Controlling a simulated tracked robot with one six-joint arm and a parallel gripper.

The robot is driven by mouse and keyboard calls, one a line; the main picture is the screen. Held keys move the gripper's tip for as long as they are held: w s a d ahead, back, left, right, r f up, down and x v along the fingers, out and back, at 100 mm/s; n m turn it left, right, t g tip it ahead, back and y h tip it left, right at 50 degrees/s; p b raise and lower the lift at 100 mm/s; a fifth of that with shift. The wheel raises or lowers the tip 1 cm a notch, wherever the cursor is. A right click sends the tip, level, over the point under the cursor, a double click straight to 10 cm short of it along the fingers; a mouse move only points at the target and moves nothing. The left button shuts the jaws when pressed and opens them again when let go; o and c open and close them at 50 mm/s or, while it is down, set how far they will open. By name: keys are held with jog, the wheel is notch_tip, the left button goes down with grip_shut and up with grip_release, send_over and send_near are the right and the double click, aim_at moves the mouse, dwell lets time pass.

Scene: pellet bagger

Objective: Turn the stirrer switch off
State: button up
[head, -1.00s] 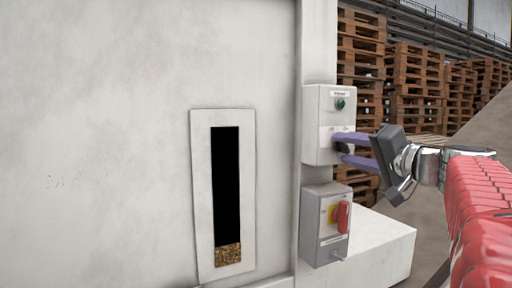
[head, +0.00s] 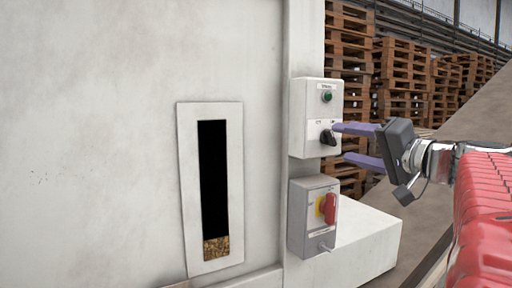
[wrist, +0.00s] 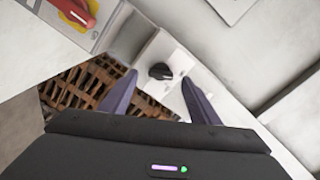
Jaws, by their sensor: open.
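The stirrer switch is a black rotary knob (head: 328,137) on the lower part of a pale control box (head: 299,120). A green button or lamp (head: 327,96) sits above it under a small label. In the wrist view the knob (wrist: 160,71) shows between and beyond my fingers. My gripper (head: 344,143) is open, to the right of the box, its two purple fingers pointing at it. The fingers are spread wide and hold nothing. They look apart from the knob, though the exact gap to the box face is hard to tell.
Below is a grey box with a red rotary handle (head: 330,208) on a yellow plate; it also shows in the wrist view (wrist: 75,12). A sight window (head: 213,180) with pellets at its bottom is to the left. Stacked pallets (head: 400,80) stand behind.

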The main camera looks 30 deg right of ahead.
jog(key=s, duration=0.9)
jog(key=shift+s, duration=0.15)
